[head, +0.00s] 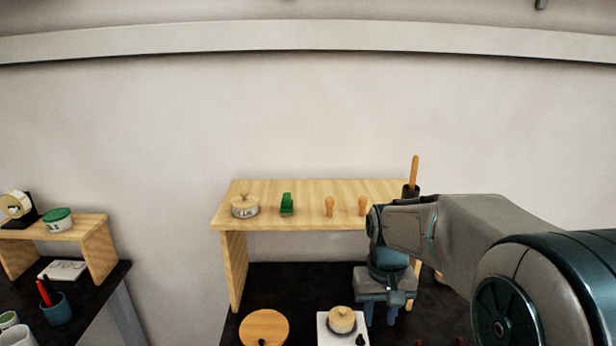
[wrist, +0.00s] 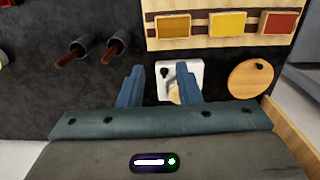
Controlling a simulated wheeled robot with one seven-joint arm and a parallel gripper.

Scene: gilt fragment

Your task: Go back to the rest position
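My gripper (head: 381,311) hangs from my arm over the dark table, just right of a white square board and below the front edge of the wooden shelf. In the wrist view my gripper (wrist: 160,88) has its two blue fingers spread apart. Nothing shows clamped between them. Beyond the fingers lies the white board (wrist: 190,70) with a round lidded pot on it, partly hidden by the right finger. The pot (head: 342,320) shows whole on the board in the head view. No marked rest position is visible.
A wooden shelf (head: 300,217) stands on the dark table (head: 290,280), bearing a lidded pot (head: 245,207), a green object (head: 287,204) and two wooden-handled tools. A round wooden board (head: 264,327) lies left of the white board. A second table stands at left.

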